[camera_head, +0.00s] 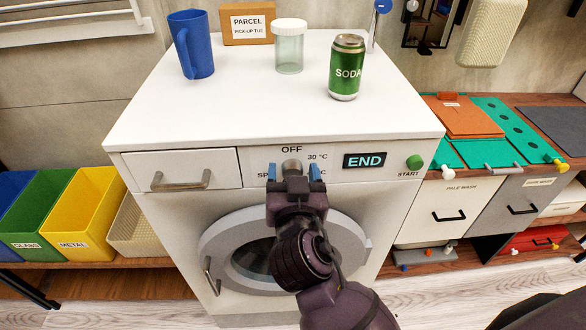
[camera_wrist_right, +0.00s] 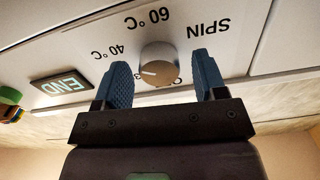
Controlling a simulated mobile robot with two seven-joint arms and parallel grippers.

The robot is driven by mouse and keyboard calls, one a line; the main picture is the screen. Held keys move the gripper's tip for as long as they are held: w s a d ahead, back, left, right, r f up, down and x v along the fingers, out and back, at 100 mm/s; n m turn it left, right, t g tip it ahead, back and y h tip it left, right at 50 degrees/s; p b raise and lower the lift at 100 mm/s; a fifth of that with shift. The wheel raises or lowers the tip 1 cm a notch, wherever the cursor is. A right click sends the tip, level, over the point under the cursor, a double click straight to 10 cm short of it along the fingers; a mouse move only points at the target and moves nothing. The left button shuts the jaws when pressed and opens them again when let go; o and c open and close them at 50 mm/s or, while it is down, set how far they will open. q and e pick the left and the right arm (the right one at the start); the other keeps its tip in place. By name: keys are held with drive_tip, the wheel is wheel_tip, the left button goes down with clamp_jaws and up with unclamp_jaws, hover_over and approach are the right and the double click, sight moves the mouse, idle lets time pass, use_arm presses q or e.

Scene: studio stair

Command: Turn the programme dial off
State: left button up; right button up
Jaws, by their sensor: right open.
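The programme dial (camera_head: 291,165) is a round silver knob on the front panel of the white washing machine (camera_head: 200,100). In the right wrist view the dial (camera_wrist_right: 158,62) shows upside down, and its pale mark points to the lower left, roughly toward the partly hidden 30 °C label. The OFF label (camera_head: 292,149) is above the dial in the head view. My right gripper (camera_head: 291,174) is open, with one blue finger on each side of the dial. Gaps show between the fingers and the knob in the wrist view. My left gripper is not in view.
Right of the dial are the END display (camera_head: 364,161) and green START button (camera_head: 414,162). A drawer (camera_head: 182,170) is on the left, a round door (camera_head: 213,240) below. A blue jug (camera_head: 196,45), jar (camera_head: 290,50) and soda can (camera_head: 346,68) stand on top.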

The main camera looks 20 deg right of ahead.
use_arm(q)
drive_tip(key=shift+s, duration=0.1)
use_arm(e)
drive_tip(key=shift+c, duration=0.7)
drive_tip(key=c, duration=0.8)
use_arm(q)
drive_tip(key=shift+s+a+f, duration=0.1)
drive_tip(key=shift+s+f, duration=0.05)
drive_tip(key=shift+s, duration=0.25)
use_arm(e)
drive_tip(key=shift+r, duration=0.1)
